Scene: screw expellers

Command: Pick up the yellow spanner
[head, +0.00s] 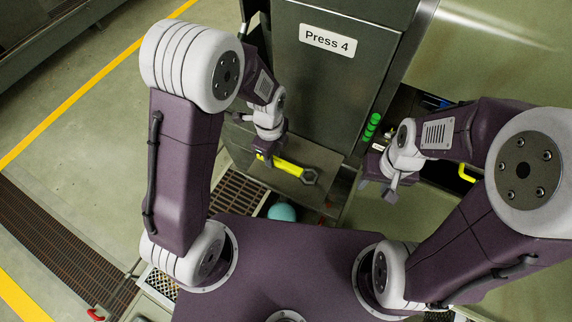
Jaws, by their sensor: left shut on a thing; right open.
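The yellow spanner (287,167) has a yellow handle and a grey ring-like head at its right end. It lies on or just above a dark flat ledge at the foot of the press; I cannot tell which. My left gripper (265,158) is at the spanner's left end, shut on its handle, and partly hides that end. My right gripper (389,190) is open and empty, to the right of the spanner and apart from it, beyond the press's corner.
The press cabinet (325,85), labelled "Press 4" (328,41), stands directly behind the spanner. A teal ball-like object (282,211) is below the ledge (330,158). Green cylinders (371,127) are at the cabinet's right side. Brown floor grating (236,190) lies left of the ledge.

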